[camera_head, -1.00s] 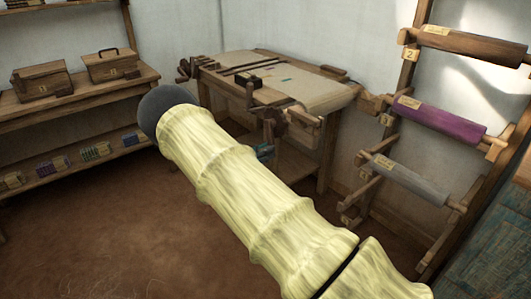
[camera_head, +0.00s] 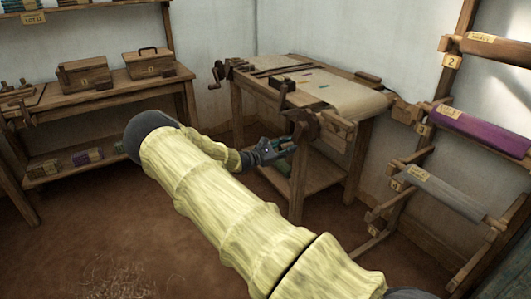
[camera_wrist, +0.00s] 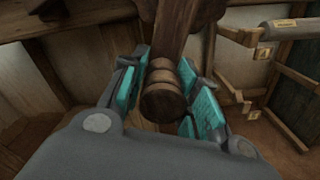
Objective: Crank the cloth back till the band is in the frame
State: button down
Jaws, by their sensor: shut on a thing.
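The loom (camera_head: 352,120) is a wooden bench against the back wall. Pale cloth (camera_head: 345,95) lies over its top and rolls over the right end. A small teal mark (camera_head: 324,86) shows on the cloth; I cannot tell whether it is the band. A dark wooden crank (camera_head: 305,128) is at the loom's near side. My gripper (camera_head: 284,146) is at this crank. In the wrist view its teal pads (camera_wrist: 162,98) are shut around the round wooden handle (camera_wrist: 163,102). The crank arm (camera_wrist: 178,28) rises above the handle.
Another crank (camera_head: 217,74) sticks out at the loom's left end. A rack at right holds a purple roll (camera_head: 480,128) and a grey roll (camera_head: 440,190). A shelf at left carries two wooden boxes (camera_head: 150,64). Brown floor (camera_head: 120,225) is open at left front.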

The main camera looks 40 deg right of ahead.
jog(key=shift+w+d+r+m+b, duration=0.1)
jog(key=shift+w+r+m+b, duration=0.05)
jog(key=shift+w+m, duration=0.35)
jog(key=shift+w+d+r+m+b, duration=0.15)
jog(key=shift+w+m, duration=0.15)
jog(key=shift+m, duration=0.3)
jog(key=shift+a, duration=0.1)
jog(key=c, duration=1.2)
grip_release()
jog(key=shift+c, duration=0.2)
jog(key=shift+o, duration=0.7)
jog(key=shift+r, duration=0.1)
jog(key=shift+w+a, duration=0.1)
jog(key=v, duration=1.1)
jog(key=shift+a, duration=0.35)
jog(key=shift+w, duration=0.15)
